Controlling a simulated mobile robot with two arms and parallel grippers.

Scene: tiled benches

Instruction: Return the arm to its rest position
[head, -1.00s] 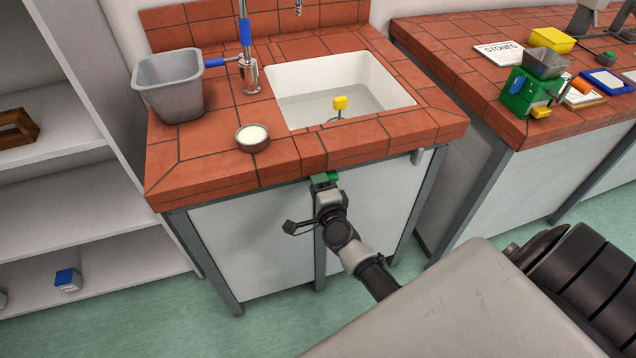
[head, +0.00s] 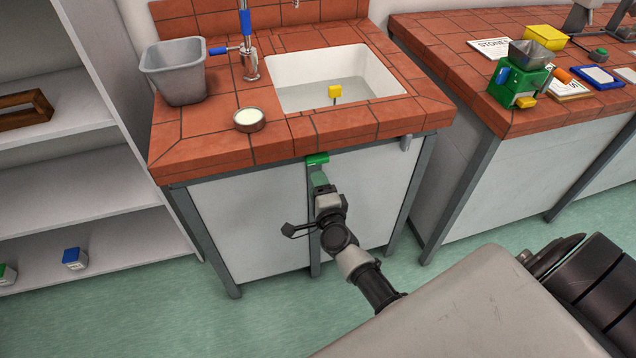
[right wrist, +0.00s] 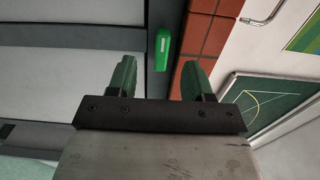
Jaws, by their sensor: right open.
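My right gripper (head: 320,180) is in front of the sink bench (head: 190,150), just below its tiled front edge. In the right wrist view its two green fingers (right wrist: 158,78) stand apart with nothing between their tips. A small green piece (head: 317,159) sits at the bench's front edge, just beyond the fingertips. It also shows in the right wrist view (right wrist: 163,48), ahead of the gap between the fingers and apart from them. My left gripper is out of view.
On the sink bench are a grey bucket (head: 178,82), a round dish (head: 249,120) and a sink (head: 385,80) with a yellow-topped item (head: 335,92). A second bench (head: 455,75) stands right, holding a green device (head: 518,88). Open floor (head: 270,320) lies below.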

